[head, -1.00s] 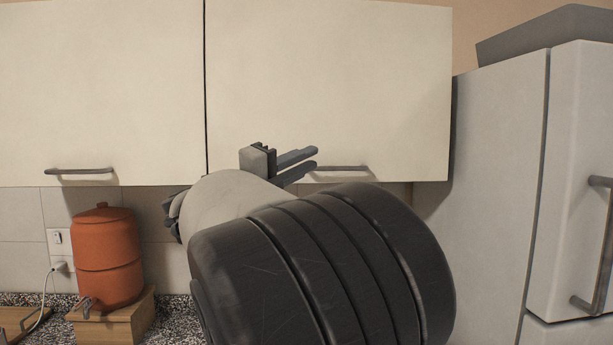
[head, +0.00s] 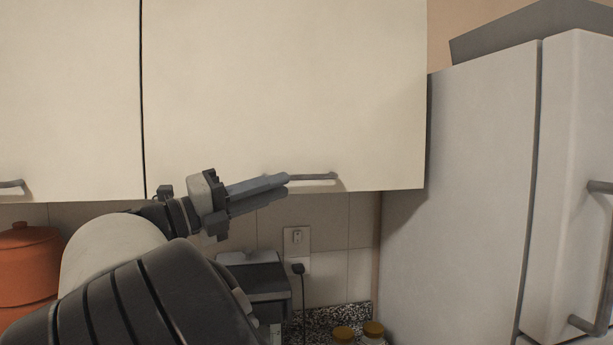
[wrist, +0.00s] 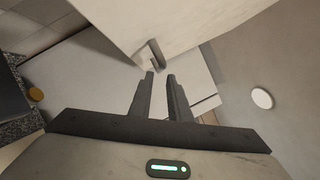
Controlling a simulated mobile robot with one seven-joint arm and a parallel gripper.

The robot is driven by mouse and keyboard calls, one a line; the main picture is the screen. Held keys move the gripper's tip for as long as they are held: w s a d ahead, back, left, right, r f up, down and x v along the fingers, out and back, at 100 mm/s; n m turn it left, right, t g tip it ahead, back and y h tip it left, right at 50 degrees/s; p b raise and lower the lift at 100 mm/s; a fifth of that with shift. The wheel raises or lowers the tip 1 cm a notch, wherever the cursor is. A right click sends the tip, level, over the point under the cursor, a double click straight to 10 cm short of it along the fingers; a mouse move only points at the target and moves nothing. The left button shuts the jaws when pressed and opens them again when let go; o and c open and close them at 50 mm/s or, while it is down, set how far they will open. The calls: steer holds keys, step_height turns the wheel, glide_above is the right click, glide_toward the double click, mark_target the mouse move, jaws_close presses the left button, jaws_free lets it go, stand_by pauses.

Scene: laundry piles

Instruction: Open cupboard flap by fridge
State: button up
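The cream cupboard flap (head: 285,80) beside the fridge (head: 460,200) is closed. Its grey bar handle (head: 315,177) runs along its lower edge. My gripper (head: 284,184) is at the left end of this handle, its fingers pointing right in the head view. In the wrist view my gripper (wrist: 160,76) is open with a narrow empty gap between its fingers. The handle (wrist: 156,53) lies just beyond the fingertips there, with nothing between them. I cannot tell whether a fingertip touches the handle.
Another cream flap (head: 70,90) adjoins on the left. Below are an orange container (head: 28,262), a dark grey appliance (head: 255,278), a wall socket (head: 297,240) with a plug, and jars with yellow-brown lids (head: 373,329). A grey box (head: 530,30) sits on the fridge.

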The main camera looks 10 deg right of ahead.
mark_target(300, 179)
steer(key=x, duration=0.7)
steer(key=shift+w+d+r, duration=0.1)
steer(key=shift+w+d, duration=0.05)
steer(key=shift+d, duration=0.2)
jaws_close()
